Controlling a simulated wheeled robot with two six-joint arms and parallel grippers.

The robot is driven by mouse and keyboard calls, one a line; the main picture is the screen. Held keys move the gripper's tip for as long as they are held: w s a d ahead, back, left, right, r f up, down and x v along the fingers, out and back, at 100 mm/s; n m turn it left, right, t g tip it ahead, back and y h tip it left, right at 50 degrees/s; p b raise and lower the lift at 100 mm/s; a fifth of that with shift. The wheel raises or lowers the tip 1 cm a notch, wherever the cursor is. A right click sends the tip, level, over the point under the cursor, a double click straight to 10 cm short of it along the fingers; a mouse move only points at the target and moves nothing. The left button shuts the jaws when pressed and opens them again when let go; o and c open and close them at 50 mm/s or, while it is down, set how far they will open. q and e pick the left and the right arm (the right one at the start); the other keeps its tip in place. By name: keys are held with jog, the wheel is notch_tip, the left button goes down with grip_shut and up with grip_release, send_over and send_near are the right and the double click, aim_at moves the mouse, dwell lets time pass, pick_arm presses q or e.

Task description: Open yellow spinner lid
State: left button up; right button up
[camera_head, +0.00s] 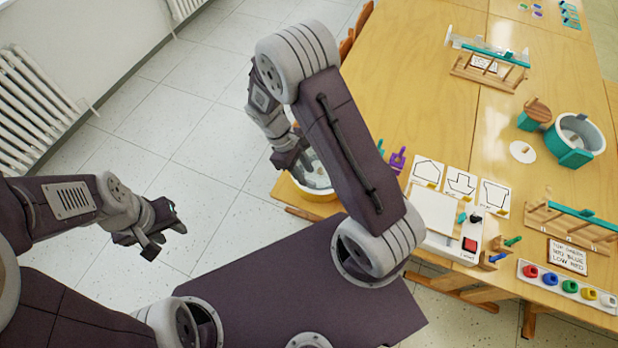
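The yellow spinner (316,195) is a round tub with a yellow wall at the table's near left edge. My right arm crosses in front of it and hides much of it. A pale inside surface shows past the arm, but I cannot make out its lid or how the lid sits. My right gripper (291,158) points down at the spinner's left rim; whether it touches, and whether its fingers are apart, is unclear. My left gripper (166,238) is over the floor, left of the table and well apart from the spinner, with its fingers spread and empty.
A teal spinner (569,158) stands open at the right, with a white disc (522,151) beside it. Shape cards (461,184), a white device (437,240), a purple tool (397,161) and a paint tray (567,287) occupy the near table. The table's centre (430,110) is clear.

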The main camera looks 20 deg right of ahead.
aim_at(310, 181)
jog(key=f, duration=0.2)
jog(key=d+f, duration=0.1)
jog(key=f, duration=0.1)
jog(key=shift+f, duration=0.3)
jog(key=shift+s+d+f, duration=0.1)
jog(key=shift+s+f, duration=0.05)
jog(key=shift+s, duration=0.2)
jog(key=shift+w, duration=0.1)
grip_shut()
dwell(0.7)
